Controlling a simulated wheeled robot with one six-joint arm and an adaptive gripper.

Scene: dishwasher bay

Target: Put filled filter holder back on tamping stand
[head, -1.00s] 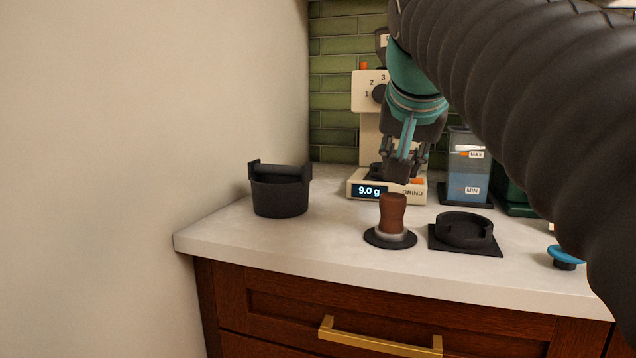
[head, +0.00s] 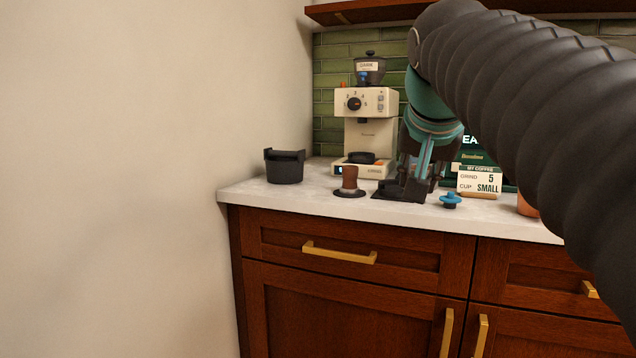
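The tamping stand (head: 385,195), a flat black base, lies on the counter right of the tamper and is partly covered by my gripper. My gripper (head: 412,188) points down at the stand, in front of the grinder's right side. Dark parts at its fingertips merge with the stand, so I cannot tell whether the filter holder is between the fingers or seated on the stand. I cannot make out the filter holder or its coffee as a separate shape. The tamper (head: 349,180), with a brown handle, stands on a black round base left of the stand.
The cream grinder (head: 366,103) stands behind, with a dark round part on its base. A black knock box (head: 285,168) is at the left by the wall. A small blue-topped item (head: 450,201) and a label card (head: 478,184) are at the right. The front counter edge is clear.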

